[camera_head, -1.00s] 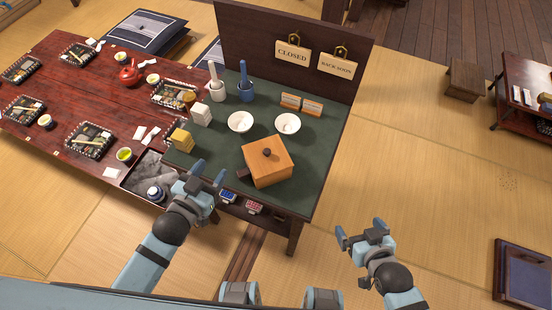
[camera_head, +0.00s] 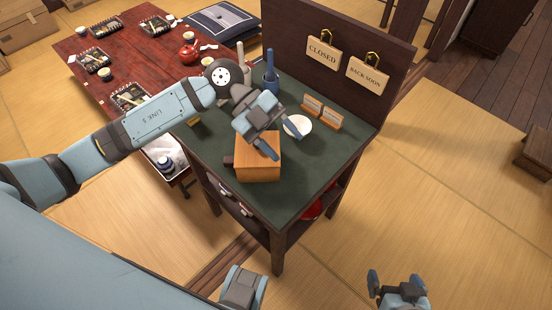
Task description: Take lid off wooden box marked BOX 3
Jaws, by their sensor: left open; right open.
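The wooden box (camera_head: 258,171) sits on the dark green top of the counter. Its lid and knob are mostly hidden under my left gripper, and I cannot read any marking on it. My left gripper (camera_head: 272,142) is open, above the box's lid with its fingers pointing down and to the right. I cannot tell whether the fingers touch the lid or straddle the knob. My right gripper (camera_head: 398,282) is open and empty at the lower right, over the tatami floor and away from the counter.
The counter (camera_head: 315,170) has a dark back panel with CLOSED (camera_head: 322,53) and BACK SOON (camera_head: 365,74) signs. A white bowl (camera_head: 298,126), small wooden card stands (camera_head: 322,112) and a blue pestle (camera_head: 270,66) stand near the box. A red table (camera_head: 120,50) is at the left.

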